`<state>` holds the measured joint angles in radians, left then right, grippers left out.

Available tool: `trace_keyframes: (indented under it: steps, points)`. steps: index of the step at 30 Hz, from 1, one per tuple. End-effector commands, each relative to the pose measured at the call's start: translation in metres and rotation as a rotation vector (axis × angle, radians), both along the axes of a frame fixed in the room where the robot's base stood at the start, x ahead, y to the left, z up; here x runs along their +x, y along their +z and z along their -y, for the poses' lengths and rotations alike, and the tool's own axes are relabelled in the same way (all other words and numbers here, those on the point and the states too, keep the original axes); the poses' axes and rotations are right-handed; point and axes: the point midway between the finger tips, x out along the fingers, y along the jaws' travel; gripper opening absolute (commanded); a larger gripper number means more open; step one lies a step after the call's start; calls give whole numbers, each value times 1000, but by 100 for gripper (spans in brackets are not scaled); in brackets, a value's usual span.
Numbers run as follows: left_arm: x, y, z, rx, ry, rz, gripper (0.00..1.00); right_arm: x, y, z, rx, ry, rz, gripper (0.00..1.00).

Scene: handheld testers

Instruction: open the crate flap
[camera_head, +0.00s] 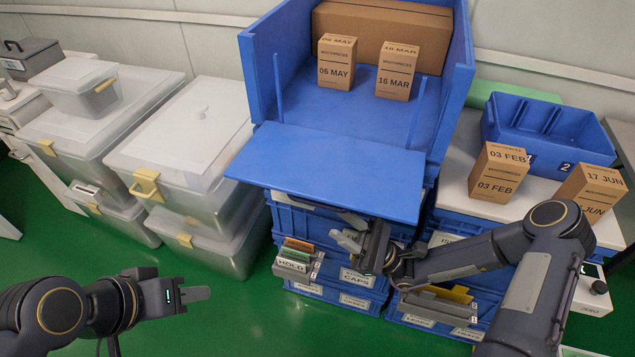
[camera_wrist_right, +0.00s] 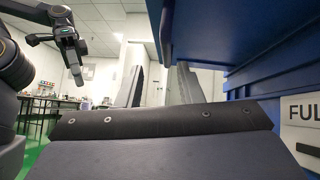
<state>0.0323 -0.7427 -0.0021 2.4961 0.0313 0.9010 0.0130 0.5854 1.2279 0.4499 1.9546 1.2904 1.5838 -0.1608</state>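The blue crate (camera_head: 258,70) stands on stacked blue bins at the upper middle of the head view. Its front flap (camera_head: 335,172) is folded down and juts out towards me, leaving the front open. My right gripper (camera_head: 350,232) is just below the flap's near edge, with its fingers pointing left; contact cannot be told. In the right wrist view its fingers (camera_wrist_right: 162,88) stand apart with nothing between them, and blue surfaces show above right. My left gripper (camera_head: 196,294) is over the green floor at lower left, away from the crate; its finger gap is not clear.
Inside the crate are a 06 MAY box (camera_head: 337,62), a 16 MAR box (camera_head: 397,71) and a large carton (camera_head: 430,25). Translucent bins (camera_head: 185,135) stand left. Boxes and a blue tray (camera_head: 545,120) stand right. Label holders (camera_head: 297,262) jut out under the flap.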

Motion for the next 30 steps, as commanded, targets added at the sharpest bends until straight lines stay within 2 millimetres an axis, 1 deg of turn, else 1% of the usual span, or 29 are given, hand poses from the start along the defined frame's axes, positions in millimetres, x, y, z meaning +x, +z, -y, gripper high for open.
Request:
trace_keyframes:
  steps: [2,5,15,19,23,30]
  points:
    - [0,-1,0,0,0,0,36,1,-1,0,8,-6,-7,33]
    - [0,0,0,0,0,0,36,3,3,-4,12,-7,-8,33]
    - [0,5,0,0,0,0,36,8,39,-40,10,-4,-6,33]
    - [0,6,0,0,0,-1,36,10,48,-50,10,-5,-8,33]
    - [0,6,0,0,0,-1,36,10,53,-54,10,-5,-8,33]
    - [0,6,0,0,0,-1,36,11,53,-55,10,-6,-9,33]
